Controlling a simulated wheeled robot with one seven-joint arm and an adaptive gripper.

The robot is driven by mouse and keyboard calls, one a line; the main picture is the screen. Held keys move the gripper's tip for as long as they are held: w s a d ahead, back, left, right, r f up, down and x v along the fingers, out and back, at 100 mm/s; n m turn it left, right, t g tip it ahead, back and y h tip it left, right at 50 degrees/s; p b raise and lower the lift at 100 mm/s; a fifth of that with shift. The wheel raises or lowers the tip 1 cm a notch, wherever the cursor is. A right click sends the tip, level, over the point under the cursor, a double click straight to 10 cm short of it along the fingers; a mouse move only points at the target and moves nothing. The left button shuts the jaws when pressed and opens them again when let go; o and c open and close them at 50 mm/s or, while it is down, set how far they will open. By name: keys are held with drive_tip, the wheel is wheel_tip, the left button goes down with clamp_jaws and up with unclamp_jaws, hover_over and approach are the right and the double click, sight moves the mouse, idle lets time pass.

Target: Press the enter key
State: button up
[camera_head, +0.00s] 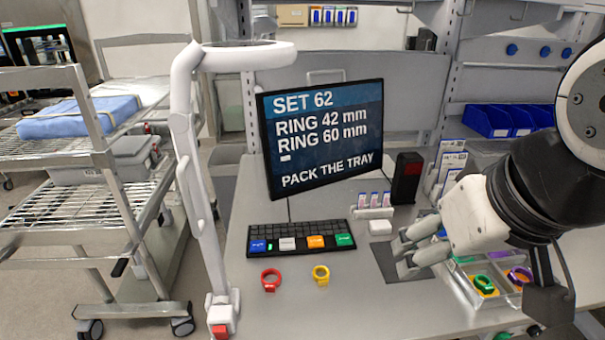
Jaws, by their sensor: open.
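A black keyboard (300,228) lies on the grey table below the monitor. Its front row has large blue, white, orange and green keys; the labels are too small to read, so I cannot tell which is the enter key. The green key (345,240) is at the right end. The monitor (322,138) reads "SET 62, RING 42 mm, RING 60 mm, PACK THE TRAY". My gripper (403,256) is open and empty, to the right of the keyboard and apart from it, over a dark mat (385,262).
A clear tray (462,285) with green and purple rings is at right. A white magnifier-like lamp arm (190,150) stands at left. A wire cart (95,200) is beyond it.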

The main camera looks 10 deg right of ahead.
clamp_jaws()
idle(1.2)
